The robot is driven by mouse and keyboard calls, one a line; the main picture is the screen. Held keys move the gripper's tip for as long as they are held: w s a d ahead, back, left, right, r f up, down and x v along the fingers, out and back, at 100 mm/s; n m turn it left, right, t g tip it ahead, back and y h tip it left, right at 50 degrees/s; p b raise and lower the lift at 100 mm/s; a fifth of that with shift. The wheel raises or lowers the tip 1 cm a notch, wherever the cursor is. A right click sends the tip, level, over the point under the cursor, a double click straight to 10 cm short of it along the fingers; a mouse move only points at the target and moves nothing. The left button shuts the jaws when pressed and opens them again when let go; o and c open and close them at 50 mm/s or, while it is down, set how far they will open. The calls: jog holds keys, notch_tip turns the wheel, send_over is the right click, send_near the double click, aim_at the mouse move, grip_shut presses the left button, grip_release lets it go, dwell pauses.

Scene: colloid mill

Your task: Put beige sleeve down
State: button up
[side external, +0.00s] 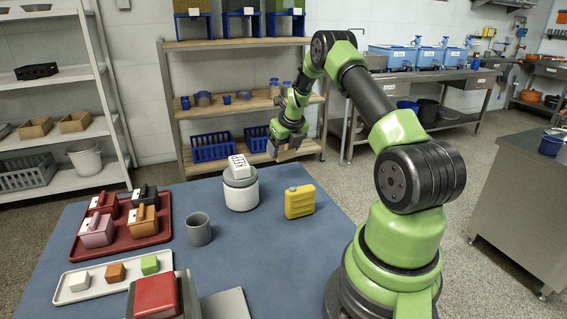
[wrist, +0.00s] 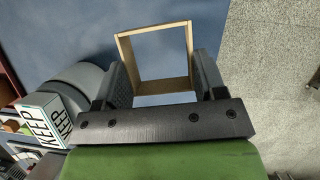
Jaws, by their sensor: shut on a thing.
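The beige sleeve (wrist: 158,52) is a square, hollow, open-ended frame with thin walls. My gripper (wrist: 160,88) is shut on it, with one dark finger against each side, in the wrist view. Through the sleeve's opening I see blue tabletop. In the side view my gripper (side external: 283,146) hangs up beyond the yellow jug, near the table's far edge. The sleeve shows there only as a small tan patch (side external: 289,154) under the fingers. The gap between sleeve and tabletop is hard to judge.
A white lettered box (side external: 239,166) sits on a white and grey cylinder (side external: 241,194), left of my gripper. A yellow jug (side external: 299,201) and grey cup (side external: 199,229) stand nearby. A red tray (side external: 150,240) holds several boxes. Blue table (side external: 290,262) is bare at front centre.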

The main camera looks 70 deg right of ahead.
notch_tip(320, 180, up, 9)
jog(key=a+n+y, duration=0.2)
jog(key=a+n, duration=0.3)
jog(key=a+f+n+y, duration=0.1)
jog(key=a+n, duration=0.4)
jog(key=a+f+n+y, duration=0.1)
jog(key=a+n+y, duration=0.1)
jog(key=a+n, duration=0.3)
jog(key=shift+w+a+f+n+y, duration=0.1)
jog(key=shift+w+a+n+y, duration=0.1)
jog(key=shift+n+y, duration=0.1)
jog(key=n+g, duration=0.7)
jog(key=n, duration=1.1)
send_over(257, 261)
jog(key=w+d, duration=0.1)
notch_tip(257, 261, down, 3)
notch_tip(257, 261, down, 11)
jog(key=shift+f, duration=0.1)
